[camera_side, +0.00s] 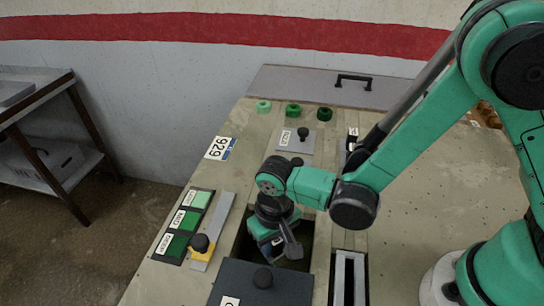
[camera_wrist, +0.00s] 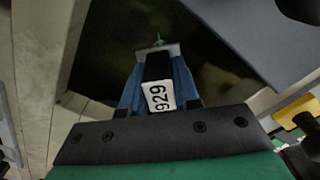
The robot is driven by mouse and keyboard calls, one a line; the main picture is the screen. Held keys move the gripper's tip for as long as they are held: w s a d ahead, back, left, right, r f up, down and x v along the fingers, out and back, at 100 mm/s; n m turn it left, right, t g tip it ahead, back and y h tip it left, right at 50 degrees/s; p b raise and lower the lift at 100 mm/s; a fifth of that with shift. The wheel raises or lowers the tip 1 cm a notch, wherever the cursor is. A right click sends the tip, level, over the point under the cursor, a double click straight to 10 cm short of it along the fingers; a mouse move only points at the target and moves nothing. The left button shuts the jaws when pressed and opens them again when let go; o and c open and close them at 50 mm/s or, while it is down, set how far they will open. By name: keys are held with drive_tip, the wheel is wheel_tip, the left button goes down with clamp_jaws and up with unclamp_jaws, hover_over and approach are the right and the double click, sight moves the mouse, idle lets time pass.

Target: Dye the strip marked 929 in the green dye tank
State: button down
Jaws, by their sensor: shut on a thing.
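My gripper (camera_side: 275,235) points down into the open dark tank (camera_side: 244,247), whose inside looks dark green. In the wrist view my gripper (camera_wrist: 158,88) is shut on a black holder (camera_wrist: 158,66) with a white tag reading 929 (camera_wrist: 160,96). A grey bar and a thin green tip show beyond the holder over the dark opening. The strip itself is mostly hidden, and I cannot tell how deep it hangs. The tank's dark grey lid (camera_side: 240,285) lies beside the opening, with a black knob and a partly cut-off label; it also shows in the wrist view (camera_wrist: 232,30).
A 929 card (camera_side: 220,148) lies on the bench. A panel of three green swatches (camera_side: 183,228) sits beside a grey slide with a yellow pointer (camera_side: 203,252). Three green rings (camera_side: 293,110), a small knobbed lid (camera_side: 297,141) and a handled grey cover (camera_side: 325,88) are behind.

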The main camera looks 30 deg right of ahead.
wheel_tip(320, 180, up, 17)
idle(0.9)
idle(0.5)
wheel_tip(320, 180, down, 18)
idle(0.9)
idle(4.2)
